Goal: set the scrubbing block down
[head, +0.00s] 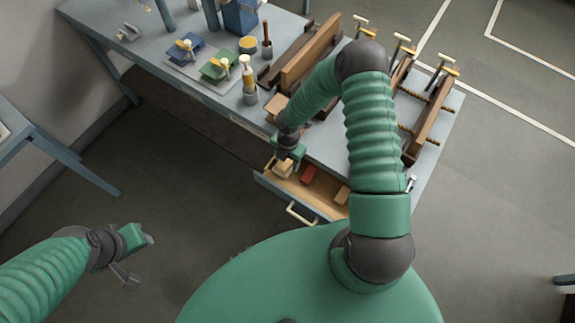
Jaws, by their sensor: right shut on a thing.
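My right gripper (286,160) points down over the open drawer (262,181) at the front of the bench. It is shut on a pale wooden block (283,170), which I take to be the scrubbing block. The block is at the drawer's left end, and its upper part is hidden by the gripper. I cannot tell whether it touches the drawer floor. A red block (308,175) and a tan block (342,195) lie further right in the drawer. My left gripper (141,262) is open and empty over the floor at lower left.
My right arm hides part of the bench. The drawer handle (300,214) sticks out in front.

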